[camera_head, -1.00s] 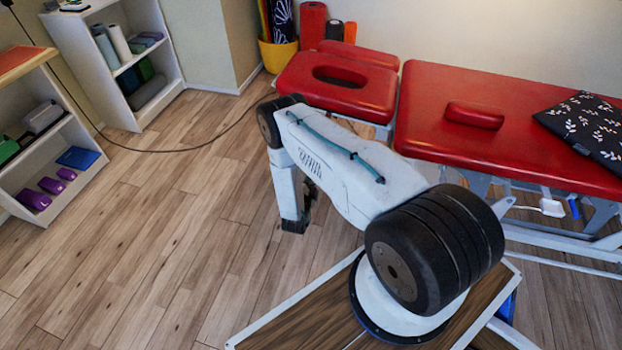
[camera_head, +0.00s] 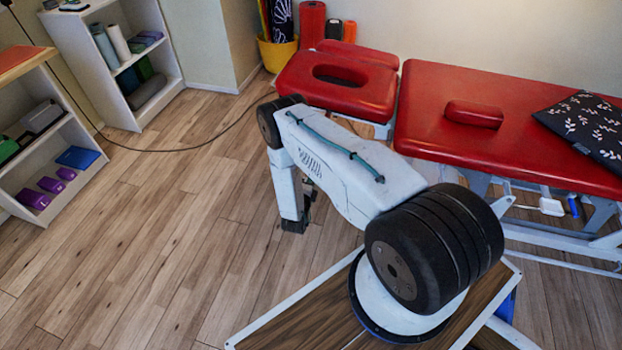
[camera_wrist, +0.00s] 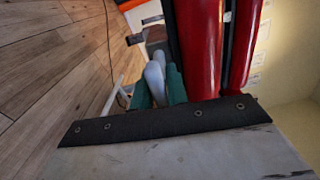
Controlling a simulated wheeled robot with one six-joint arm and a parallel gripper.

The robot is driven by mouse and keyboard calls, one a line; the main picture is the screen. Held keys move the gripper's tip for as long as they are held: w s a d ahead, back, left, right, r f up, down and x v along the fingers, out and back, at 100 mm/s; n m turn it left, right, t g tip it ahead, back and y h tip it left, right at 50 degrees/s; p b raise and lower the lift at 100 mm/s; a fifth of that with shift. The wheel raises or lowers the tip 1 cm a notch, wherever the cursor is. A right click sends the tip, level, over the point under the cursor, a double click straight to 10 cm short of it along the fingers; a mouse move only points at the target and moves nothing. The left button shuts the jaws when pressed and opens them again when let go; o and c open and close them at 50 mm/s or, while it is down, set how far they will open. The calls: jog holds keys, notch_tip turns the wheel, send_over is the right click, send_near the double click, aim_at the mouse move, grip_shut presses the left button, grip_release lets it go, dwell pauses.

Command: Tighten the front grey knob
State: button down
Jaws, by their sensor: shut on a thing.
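My gripper (camera_wrist: 159,88) shows in the wrist view as two green fingers, one on each side of a pale grey rounded thing, which looks like the front grey knob (camera_wrist: 154,76). The fingers are shut on it. It lies beside the red padded edge of the treatment table (camera_wrist: 198,50). In the head view the table (camera_head: 480,105) stands at the right, and my arm hides the gripper and the knob. How far the knob is turned cannot be told.
A red headrest section with an oval hole (camera_head: 335,82) adjoins the table. A patterned dark cushion (camera_head: 592,122) and a small red pad (camera_head: 474,114) lie on top. A cable (camera_head: 190,148) crosses the floor. Shelves (camera_head: 130,65) stand at left; the floor between is clear.

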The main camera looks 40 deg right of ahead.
jog(key=c, duration=1.4)
grip_release()
jog(key=v, duration=0.8)
